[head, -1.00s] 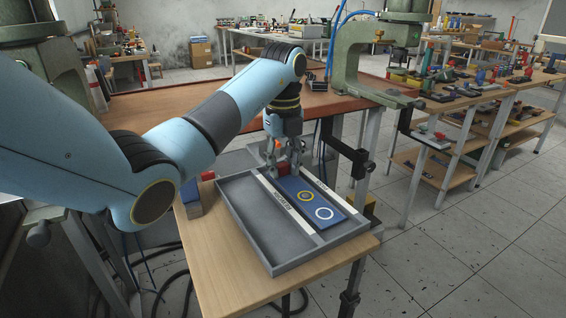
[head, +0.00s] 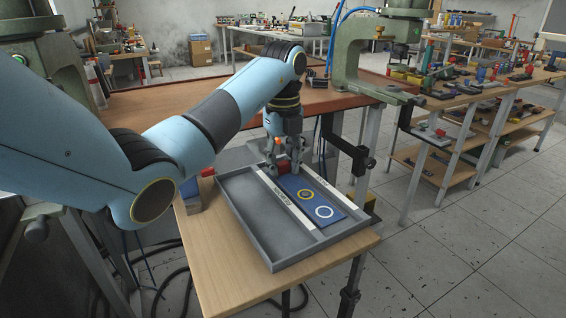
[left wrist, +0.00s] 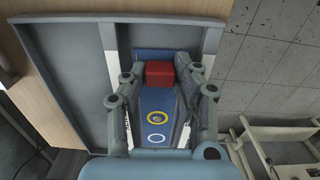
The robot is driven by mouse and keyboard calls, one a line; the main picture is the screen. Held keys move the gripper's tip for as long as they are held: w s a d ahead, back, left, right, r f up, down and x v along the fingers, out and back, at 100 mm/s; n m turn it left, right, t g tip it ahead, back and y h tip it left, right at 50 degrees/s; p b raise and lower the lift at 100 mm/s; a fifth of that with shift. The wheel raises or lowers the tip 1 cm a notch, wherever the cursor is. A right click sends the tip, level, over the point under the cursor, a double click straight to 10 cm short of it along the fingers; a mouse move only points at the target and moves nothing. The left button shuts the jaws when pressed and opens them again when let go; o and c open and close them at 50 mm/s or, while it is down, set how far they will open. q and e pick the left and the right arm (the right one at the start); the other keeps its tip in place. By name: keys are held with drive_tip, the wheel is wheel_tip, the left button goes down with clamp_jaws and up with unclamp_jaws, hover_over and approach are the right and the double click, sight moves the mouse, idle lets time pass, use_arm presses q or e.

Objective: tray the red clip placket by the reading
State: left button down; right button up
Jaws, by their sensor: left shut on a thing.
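My left gripper (head: 287,168) is over the far end of the right compartment of the grey tray (head: 247,222). In the left wrist view its fingers (left wrist: 159,88) are shut on a red block (left wrist: 159,74), apparently the red clip placket. The fingers largely hide it in the head view. Below is a blue strip (head: 330,203) with a yellow ring and a white ring, lying in the right compartment. I cannot tell whether the red block touches the strip. The tray's left compartment is empty. My right gripper is out of view.
The tray stands on a small wooden table (head: 225,290). A blue block (head: 190,193) and a small red thing (head: 208,172) are just left of the tray. A green press (head: 350,70) stands on the brown bench behind. Shelves with parts stand at right.

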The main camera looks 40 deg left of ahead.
use_arm(q)
drive_tip(key=c, duration=0.9)
unclamp_jaws()
drive_tip(key=shift+r, duration=0.1)
